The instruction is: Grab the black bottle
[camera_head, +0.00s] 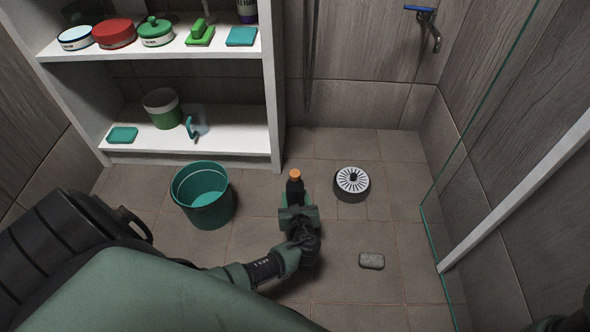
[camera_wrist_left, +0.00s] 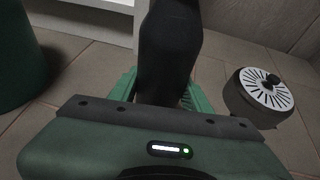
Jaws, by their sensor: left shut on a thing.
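The black bottle (camera_head: 295,187) with an orange cap stands in the middle of the floor in the head view. My left gripper (camera_head: 297,205) is around it, shut on its body, with one green finger showing on each side. In the left wrist view the bottle (camera_wrist_left: 168,50) rises between the green fingers of the left gripper (camera_wrist_left: 165,90). Its cap is out of that view. The bottle's lower part is hidden by the gripper, so I cannot tell whether it touches the floor. My right gripper is not clearly in view.
A teal bucket (camera_head: 203,200) stands left of the bottle. A round drain-like canister (camera_head: 351,184) stands to its right and a grey bar (camera_head: 371,261) lies nearer. A white shelf (camera_head: 200,141) stands at the back left. A glass panel (camera_head: 436,225) edges the right side.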

